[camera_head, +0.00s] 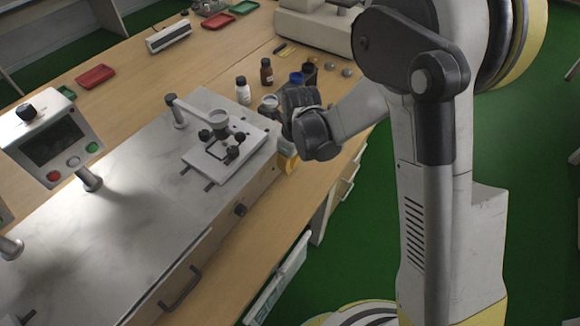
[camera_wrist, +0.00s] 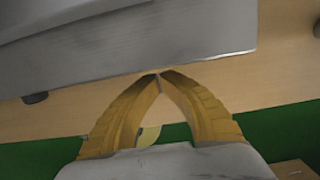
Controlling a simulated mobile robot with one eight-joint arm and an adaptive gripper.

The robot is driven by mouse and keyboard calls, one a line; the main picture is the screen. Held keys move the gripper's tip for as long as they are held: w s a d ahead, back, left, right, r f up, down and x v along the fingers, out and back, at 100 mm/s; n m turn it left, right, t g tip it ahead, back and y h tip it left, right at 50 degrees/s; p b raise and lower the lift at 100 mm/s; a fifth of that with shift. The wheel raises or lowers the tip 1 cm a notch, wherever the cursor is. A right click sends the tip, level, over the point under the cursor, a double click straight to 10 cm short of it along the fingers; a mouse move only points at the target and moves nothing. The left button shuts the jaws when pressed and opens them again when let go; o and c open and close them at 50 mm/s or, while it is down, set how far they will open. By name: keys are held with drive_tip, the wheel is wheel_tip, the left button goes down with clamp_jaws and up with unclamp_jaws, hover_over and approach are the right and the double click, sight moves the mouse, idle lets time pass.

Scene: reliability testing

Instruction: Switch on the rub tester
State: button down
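The rub tester (camera_head: 140,165) is a long light-grey bench machine with a clamp plate and a small arm on its top. A tilted control panel (camera_head: 55,145) with a dark screen stands at its left, with red, white and green buttons and a black knob on top. A dark round knob (camera_head: 240,209) is on its front face. My gripper (camera_head: 287,163) hangs beside the machine's right end, its yellow fingers partly hidden by my wrist. In the wrist view my gripper (camera_wrist: 160,75) has its fingertips together and nothing between them, close to a grey machine wall (camera_wrist: 150,45).
A white bottle (camera_head: 243,90), a brown bottle (camera_head: 266,72) and a blue-topped container (camera_head: 296,80) stand behind my gripper on the wooden bench (camera_head: 150,70). Red trays (camera_head: 96,76) lie farther back. A white instrument (camera_head: 315,28) stands at the back. Green floor is open at right.

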drive_tip(key=shift+w+a+f+y+b, duration=0.1)
drive_tip(key=shift+f+y+b, duration=0.2)
drive_tip(key=shift+y+b, duration=0.1)
drive_tip(key=shift+w+a+t, duration=0.1)
drive_tip(key=shift+t, duration=0.3)
drive_tip(key=shift+r, duration=0.1)
drive_tip(key=shift+a+f+b, duration=0.1)
drive_tip(key=shift+f+b, duration=0.1)
drive_tip(key=shift+b, duration=0.15)
drive_tip(key=shift+r, duration=0.25)
